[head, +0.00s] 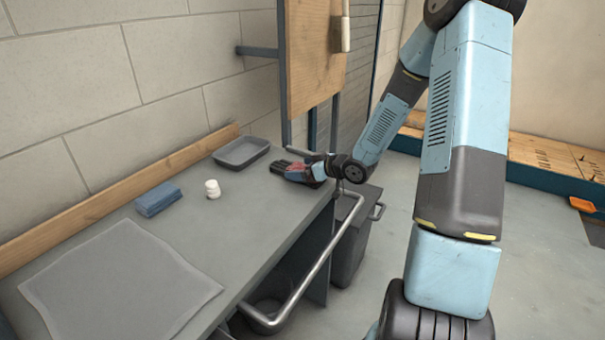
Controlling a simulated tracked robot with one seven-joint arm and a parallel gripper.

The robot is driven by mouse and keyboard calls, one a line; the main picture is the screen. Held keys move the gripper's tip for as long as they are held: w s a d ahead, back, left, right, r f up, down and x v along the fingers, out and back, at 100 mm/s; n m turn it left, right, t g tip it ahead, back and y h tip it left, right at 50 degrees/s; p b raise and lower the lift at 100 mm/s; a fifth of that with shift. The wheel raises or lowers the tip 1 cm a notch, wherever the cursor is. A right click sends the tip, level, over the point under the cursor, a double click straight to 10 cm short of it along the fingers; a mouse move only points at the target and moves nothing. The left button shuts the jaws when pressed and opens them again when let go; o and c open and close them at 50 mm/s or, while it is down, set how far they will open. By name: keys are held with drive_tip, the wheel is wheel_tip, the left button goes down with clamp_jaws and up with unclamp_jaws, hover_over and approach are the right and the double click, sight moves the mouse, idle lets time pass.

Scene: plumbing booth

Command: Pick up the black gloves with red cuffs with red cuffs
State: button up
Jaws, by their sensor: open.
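The black gloves with red cuffs (283,164) lie on the grey workbench (235,215) near its far right end. Their dark fingers point left, and a bit of red shows beside my gripper. My gripper (304,172) is low over the bench at the gloves' cuff end, overlapping them in the head view. It is open. Its fingers are small and partly merge with the gloves, so I cannot tell whether they touch them or are around them.
A pale sheet (115,285) covers the near left. A metal rail (325,262) runs along the front edge, with a dark bin (352,240) beside the bench.

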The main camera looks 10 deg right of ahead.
drive_tip(key=c, duration=1.1)
drive_tip(key=shift+r, duration=0.1)
